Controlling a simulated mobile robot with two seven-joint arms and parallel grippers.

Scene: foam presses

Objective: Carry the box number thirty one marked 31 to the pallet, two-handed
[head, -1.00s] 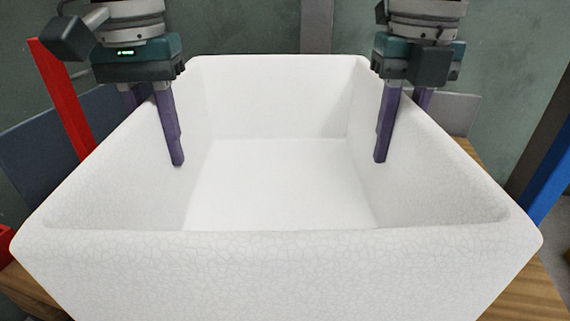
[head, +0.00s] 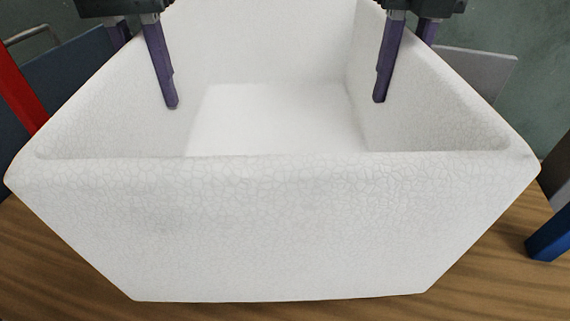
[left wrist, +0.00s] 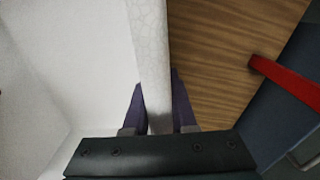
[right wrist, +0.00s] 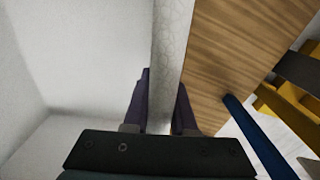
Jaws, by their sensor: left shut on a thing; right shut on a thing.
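A large white open foam box (head: 280,220) fills the middle of the head view; it looks empty and no number 31 shows on the faces in view. My left gripper (head: 145,70) is shut on its left wall, one purple finger inside and one outside. My right gripper (head: 405,65) is shut on its right wall in the same way. The left wrist view shows the wall (left wrist: 152,60) between the left fingers. The right wrist view shows the wall (right wrist: 170,60) between the right fingers. The pallet cannot be made out.
A wooden surface (head: 60,270) lies below the box. A red bar (head: 20,90) stands at the left and a blue bar (head: 550,235) at the right. A grey panel (head: 480,70) is behind on the right. Yellow parts (right wrist: 290,110) show in the right wrist view.

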